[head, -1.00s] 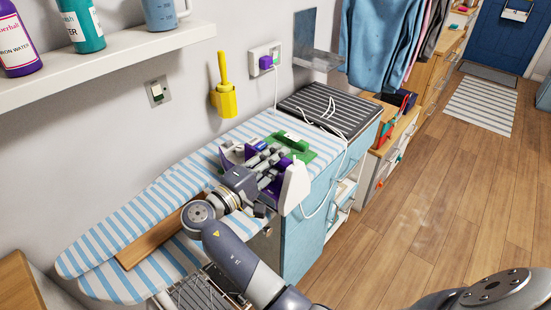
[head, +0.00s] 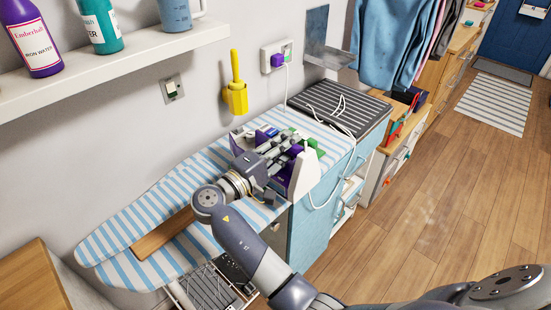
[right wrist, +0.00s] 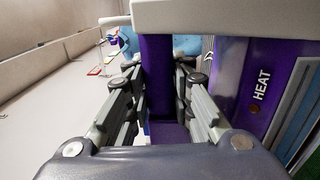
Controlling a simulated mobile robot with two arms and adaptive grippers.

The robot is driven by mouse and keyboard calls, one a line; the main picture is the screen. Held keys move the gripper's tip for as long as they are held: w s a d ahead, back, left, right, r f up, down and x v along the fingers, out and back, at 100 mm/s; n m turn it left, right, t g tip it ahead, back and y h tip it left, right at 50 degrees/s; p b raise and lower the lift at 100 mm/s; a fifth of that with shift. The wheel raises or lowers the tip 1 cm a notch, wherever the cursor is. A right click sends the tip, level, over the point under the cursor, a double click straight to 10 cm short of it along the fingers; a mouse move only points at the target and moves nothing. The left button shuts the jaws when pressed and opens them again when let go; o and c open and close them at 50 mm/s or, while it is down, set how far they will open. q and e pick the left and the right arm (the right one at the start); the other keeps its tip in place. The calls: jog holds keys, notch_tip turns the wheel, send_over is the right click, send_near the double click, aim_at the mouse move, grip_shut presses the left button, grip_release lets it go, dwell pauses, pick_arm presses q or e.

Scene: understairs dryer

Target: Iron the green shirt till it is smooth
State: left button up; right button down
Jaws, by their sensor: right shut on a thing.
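The green shirt (head: 316,147) lies on the blue-and-white striped ironing board (head: 110,243). Only small green parts show past my right gripper and the iron, so its smoothness cannot be told. My right gripper (head: 284,152) is over the board and shut on the purple and white iron (head: 303,175). In the right wrist view the iron's purple handle (right wrist: 158,75) stands between the two fingers, beside a purple panel marked HEAT (right wrist: 262,92). The iron's underside is hidden, so I cannot tell whether it touches the shirt. My left gripper is out of view.
A wooden strip (head: 163,234) lies on the board's near left part. A dark ribbed top (head: 345,108) with a white cord adjoins the board's far end. The wall socket (head: 277,60) holds a purple plug. A shelf (head: 100,62) with bottles overhangs at left. Floor at right is clear.

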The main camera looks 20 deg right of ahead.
jog(key=w+r+x, duration=0.1)
jog(key=r+x, duration=0.1)
jog(key=x, duration=1.2)
jog(key=shift+w+a+y+p, duration=0.2)
jog(key=shift+a+y+p, duration=0.1)
jog(key=shift+a+p, duration=0.1)
jog(key=shift+a, duration=0.1)
